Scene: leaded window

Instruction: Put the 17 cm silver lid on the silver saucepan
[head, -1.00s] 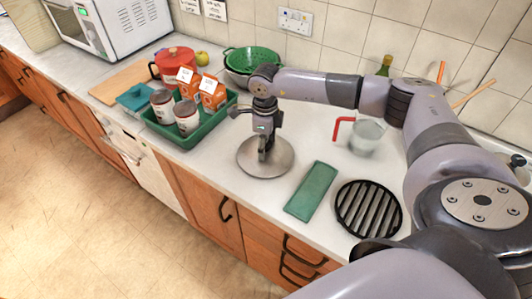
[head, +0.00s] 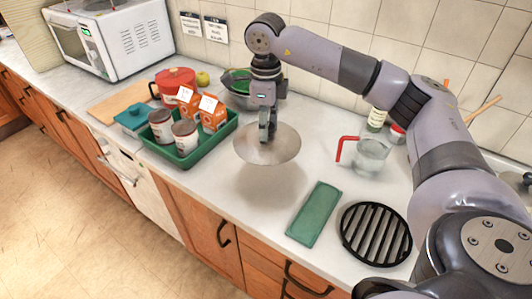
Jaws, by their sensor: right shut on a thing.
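My right gripper (head: 268,138) is shut on the silver lid (head: 288,146) at its middle. The lid is a round, shiny disc held about level above the worktop, with a soft shadow below it. A silver-grey pan (head: 235,99) stands further back, left of my right gripper. It is partly hidden by my arm, and a green colander (head: 239,76) shows at its top. I cannot tell for sure whether this pan is the silver saucepan. My left gripper is not in view.
A green tray (head: 186,159) with tins and orange cartons stands left of the lid. A red pot (head: 175,80) is behind it. Bare worktop lies below the lid.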

